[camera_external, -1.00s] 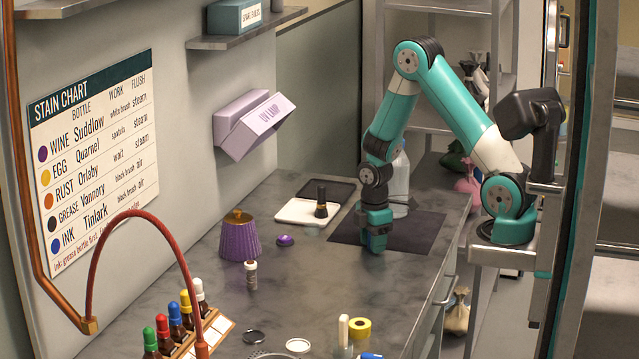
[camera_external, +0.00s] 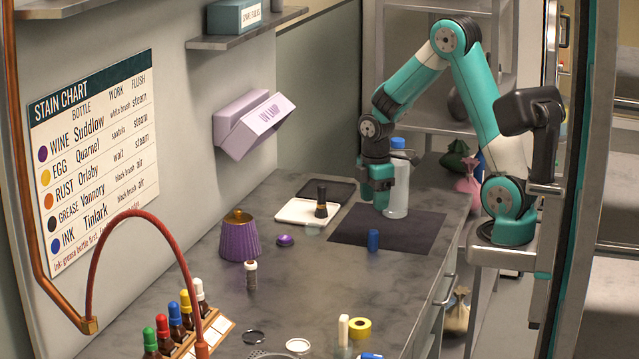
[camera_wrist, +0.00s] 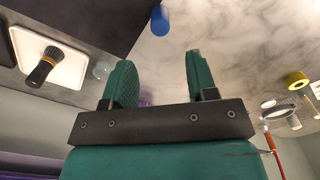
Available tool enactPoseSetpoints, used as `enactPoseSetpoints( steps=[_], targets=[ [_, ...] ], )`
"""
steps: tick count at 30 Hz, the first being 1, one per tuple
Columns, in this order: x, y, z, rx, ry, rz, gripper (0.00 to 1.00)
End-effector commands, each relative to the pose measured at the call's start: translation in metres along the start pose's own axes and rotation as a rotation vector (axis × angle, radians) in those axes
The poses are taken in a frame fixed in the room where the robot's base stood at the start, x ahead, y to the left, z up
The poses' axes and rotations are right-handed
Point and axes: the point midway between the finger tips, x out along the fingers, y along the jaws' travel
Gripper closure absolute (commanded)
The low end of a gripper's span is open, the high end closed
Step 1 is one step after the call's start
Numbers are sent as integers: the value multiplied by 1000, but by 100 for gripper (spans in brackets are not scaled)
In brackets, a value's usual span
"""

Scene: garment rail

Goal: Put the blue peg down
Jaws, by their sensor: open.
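The blue peg (camera_external: 374,240) stands upright on the dark mat (camera_external: 345,225), near the mat's front edge. It also shows in the wrist view (camera_wrist: 160,20), beyond the fingertips. My gripper (camera_external: 378,207) is above the mat, behind the peg and apart from it. In the wrist view my gripper (camera_wrist: 160,75) has its two green fingers spread with nothing between them.
A clear bottle with a blue cap (camera_external: 397,180) stands close to the right of my gripper. A white tray with a black brush (camera_external: 321,205) lies left of the mat. A purple ribbed pot (camera_external: 239,238) stands further left. The bench's front middle is largely clear.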

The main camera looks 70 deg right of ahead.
Motion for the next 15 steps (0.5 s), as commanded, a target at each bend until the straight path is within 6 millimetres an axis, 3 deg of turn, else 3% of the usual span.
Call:
enactPoseSetpoints(
  steps=[2, 5, 8, 10, 12, 15],
  targets=[
    [-8, -2, -2, 1, 5, 2, 47],
    [-25, -24, -21, 11, 40, -1, 47],
    [-52, -78, -55, 42, 114, -27, 47],
    [-72, -130, -73, 68, 168, -69, 47],
    [-89, -181, -81, 93, 207, -122, 47],
    [-105, -242, -78, 122, 234, -196, 47]
  ],
)
